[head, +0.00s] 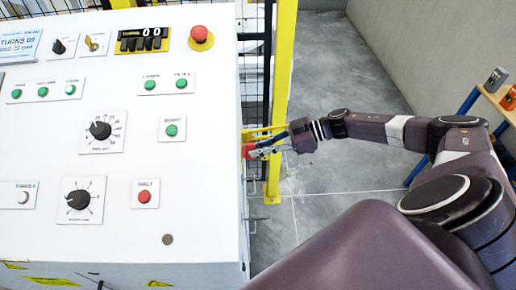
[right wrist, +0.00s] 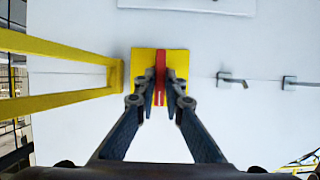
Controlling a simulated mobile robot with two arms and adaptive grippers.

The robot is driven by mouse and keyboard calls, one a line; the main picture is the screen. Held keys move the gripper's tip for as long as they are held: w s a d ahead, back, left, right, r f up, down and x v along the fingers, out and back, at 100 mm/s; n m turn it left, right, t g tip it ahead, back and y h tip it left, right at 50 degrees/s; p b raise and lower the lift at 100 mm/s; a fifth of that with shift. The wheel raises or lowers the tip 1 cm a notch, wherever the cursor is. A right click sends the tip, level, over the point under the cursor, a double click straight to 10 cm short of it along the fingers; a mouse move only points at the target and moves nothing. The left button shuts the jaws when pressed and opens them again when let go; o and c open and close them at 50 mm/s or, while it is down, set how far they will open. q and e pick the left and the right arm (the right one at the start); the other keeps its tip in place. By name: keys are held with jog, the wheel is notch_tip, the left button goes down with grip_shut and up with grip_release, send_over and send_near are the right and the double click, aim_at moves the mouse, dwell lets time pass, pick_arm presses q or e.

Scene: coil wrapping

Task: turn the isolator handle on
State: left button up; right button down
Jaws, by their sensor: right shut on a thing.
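The isolator handle is a red bar on a yellow square plate; in the right wrist view the red handle (right wrist: 160,86) stands upright in the picture, in the middle of the yellow plate (right wrist: 140,62). My right gripper (right wrist: 160,92) is shut on the handle, one finger on each side, and the fingers hide part of it. In the head view my right gripper (head: 258,150) is at the right side of the white control cabinet (head: 215,230), where the red handle (head: 247,151) shows small at the cabinet's edge. My left gripper is not in view.
A yellow post (head: 283,90) and mesh fence stand close behind my right gripper. Yellow rails (right wrist: 60,102) reach toward the plate from the left in the right wrist view. Two small dark latches (right wrist: 231,79) sit right of the plate. Grey floor (head: 335,85) is open beyond my right arm.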

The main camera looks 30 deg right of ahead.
jog(key=c, duration=2)
grip_release()
jog(key=shift+d, duration=0.1)
jog(key=v, duration=1.2)
jog(key=shift+f, duration=0.1)
